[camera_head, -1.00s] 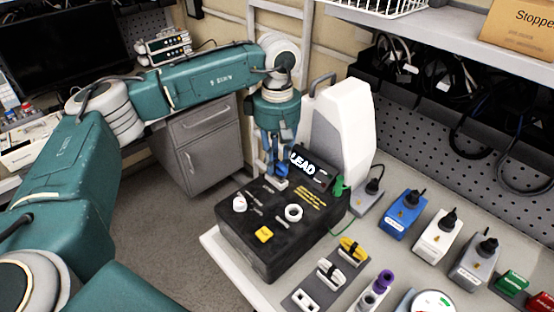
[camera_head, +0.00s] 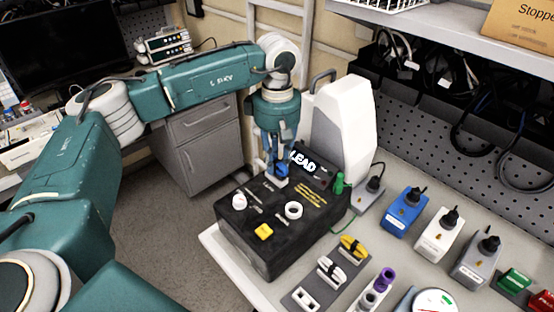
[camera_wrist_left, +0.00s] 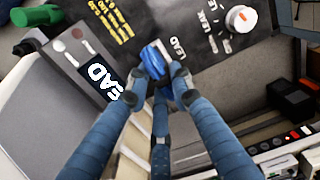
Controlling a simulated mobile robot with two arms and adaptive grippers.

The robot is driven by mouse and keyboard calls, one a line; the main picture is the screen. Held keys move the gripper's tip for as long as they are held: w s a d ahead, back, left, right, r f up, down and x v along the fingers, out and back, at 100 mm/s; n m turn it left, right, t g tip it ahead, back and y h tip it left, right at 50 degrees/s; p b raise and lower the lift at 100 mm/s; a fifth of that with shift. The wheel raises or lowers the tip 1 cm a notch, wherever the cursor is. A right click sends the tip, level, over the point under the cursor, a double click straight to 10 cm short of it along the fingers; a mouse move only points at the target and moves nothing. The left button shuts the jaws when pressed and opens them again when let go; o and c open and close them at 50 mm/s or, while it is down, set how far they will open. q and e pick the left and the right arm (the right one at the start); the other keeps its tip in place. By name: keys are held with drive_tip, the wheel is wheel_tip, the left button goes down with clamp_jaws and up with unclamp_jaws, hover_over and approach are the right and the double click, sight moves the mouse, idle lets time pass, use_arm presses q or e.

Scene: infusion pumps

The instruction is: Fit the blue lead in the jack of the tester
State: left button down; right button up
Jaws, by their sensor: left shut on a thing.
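The tester (camera_head: 258,250) is a black box on the bench, with a white knob, a yellow button, a white ring and a tilted panel reading LEAD. My left gripper (camera_head: 276,168) points down at the tester's back edge. It is shut on the blue lead (camera_head: 282,170), just over a small pale socket, the jack (camera_head: 281,183), in the top. In the left wrist view, the blue lead (camera_wrist_left: 154,62) sits between the fingertips (camera_wrist_left: 158,76), at the printed word LEAD. The fingers cover part of the jack, so I cannot tell how far the lead is in. My right gripper is not in view.
A tall white unit (camera_head: 343,120) stands behind the tester, and a green plug (camera_head: 340,183) is at its right side. Blue, white and grey plug blocks (camera_head: 405,213) line the bench to the right. Yellow and white connectors (camera_head: 332,270) lie in front.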

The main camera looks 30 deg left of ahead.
use_arm(q)
drive_tip(key=c, duration=0.6)
unclamp_jaws()
drive_tip(key=shift+c, duration=0.2)
drive_tip(key=shift+r+p, duration=2.05)
drive_tip(key=shift+r, duration=1.5)
